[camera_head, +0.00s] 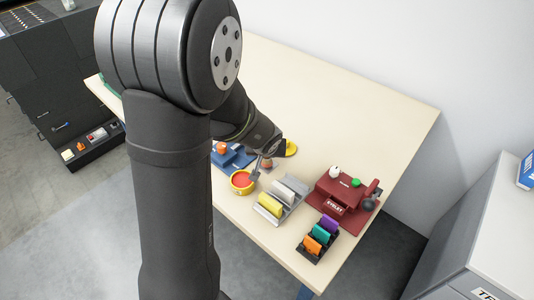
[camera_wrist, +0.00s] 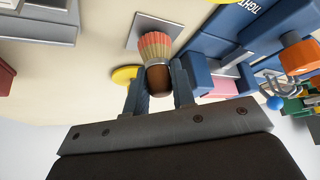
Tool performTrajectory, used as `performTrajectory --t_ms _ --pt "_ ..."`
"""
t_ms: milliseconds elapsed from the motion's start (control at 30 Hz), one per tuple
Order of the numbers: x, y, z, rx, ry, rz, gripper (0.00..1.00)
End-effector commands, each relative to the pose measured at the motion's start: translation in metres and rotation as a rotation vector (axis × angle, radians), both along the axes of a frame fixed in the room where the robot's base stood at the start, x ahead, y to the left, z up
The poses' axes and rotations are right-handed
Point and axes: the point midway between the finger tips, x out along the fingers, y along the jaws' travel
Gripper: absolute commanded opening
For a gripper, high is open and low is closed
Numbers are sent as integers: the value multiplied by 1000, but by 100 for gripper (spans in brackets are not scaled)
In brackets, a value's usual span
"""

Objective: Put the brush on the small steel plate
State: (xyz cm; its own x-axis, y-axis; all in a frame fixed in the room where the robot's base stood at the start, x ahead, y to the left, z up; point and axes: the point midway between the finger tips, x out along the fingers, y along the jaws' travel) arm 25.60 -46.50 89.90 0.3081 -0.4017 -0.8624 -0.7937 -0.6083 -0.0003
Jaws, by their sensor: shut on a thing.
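My gripper (camera_wrist: 159,82) is shut on the brush (camera_wrist: 157,50). The brush has a brown handle between the two fingers and pale bristles with orange-red streaks, pointing away from the gripper. The small steel plate (camera_wrist: 143,22) is a grey square on the table; in the wrist view the bristles overlap it and hide part of it. I cannot tell whether the brush touches it. In the head view my gripper (camera_head: 260,166) is low over the table, beside the yellow-rimmed tin; brush and plate are hard to make out there.
A yellow tin with red contents (camera_head: 241,182), a grey rack with yellow and pale rolls (camera_head: 281,201), a red machine (camera_head: 342,197) and a dark rack of coloured pieces (camera_head: 318,238) stand near. A yellow disc (camera_head: 290,148) lies behind. The far table (camera_head: 340,90) is clear.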

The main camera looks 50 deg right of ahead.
Motion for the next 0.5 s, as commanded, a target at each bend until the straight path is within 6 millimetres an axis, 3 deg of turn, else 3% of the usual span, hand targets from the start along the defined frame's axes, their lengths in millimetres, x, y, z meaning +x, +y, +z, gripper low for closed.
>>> performTrajectory --t_ms 400,433,500 --pt "0 0 -6 1 0 -1 0" --pt "0 0 -7 1 1 0 25" --pt "0 0 -6 -1 1 0 39"
